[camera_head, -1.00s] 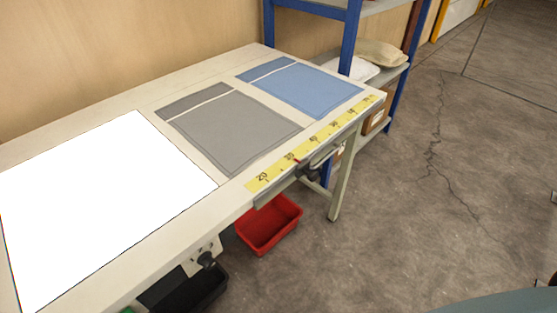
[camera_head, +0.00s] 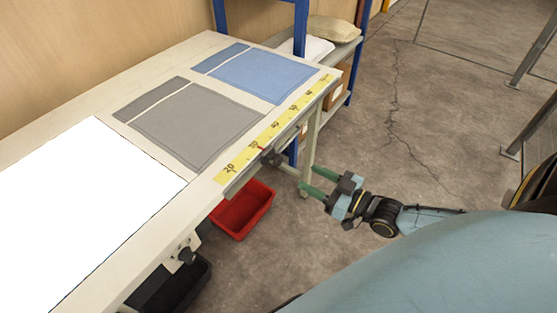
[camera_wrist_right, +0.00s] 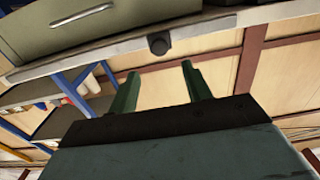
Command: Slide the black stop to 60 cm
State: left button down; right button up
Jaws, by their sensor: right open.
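The black stop (camera_head: 270,157) sits on the table's front edge, its red pointer close to the 30 mark of the yellow ruler (camera_head: 232,170). In the right wrist view the round black knob (camera_wrist_right: 158,44) of the stop shows ahead, just beyond and between the fingertips. My right gripper (camera_head: 312,181) is open and empty, in front of the table edge and to the right of the stop, with its green fingers apart and pointing at the table. The fingers also show in the right wrist view (camera_wrist_right: 160,72). My left gripper is not in view.
A grey pillow cover (camera_head: 195,125) and a blue one (camera_head: 265,75) lie behind the ruler. A white glowing panel (camera_head: 80,215) fills the table's left. A red bin (camera_head: 242,210) stands below. Blue shelving (camera_head: 301,30) is behind. Floor to the right is open.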

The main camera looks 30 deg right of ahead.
aim_at(281, 162)
jog(key=b+x, duration=0.1)
jog(key=x, duration=0.8)
jog(key=shift+w, duration=0.3)
jog(key=shift+b+x, duration=0.35)
jog(key=shift+x, duration=0.5)
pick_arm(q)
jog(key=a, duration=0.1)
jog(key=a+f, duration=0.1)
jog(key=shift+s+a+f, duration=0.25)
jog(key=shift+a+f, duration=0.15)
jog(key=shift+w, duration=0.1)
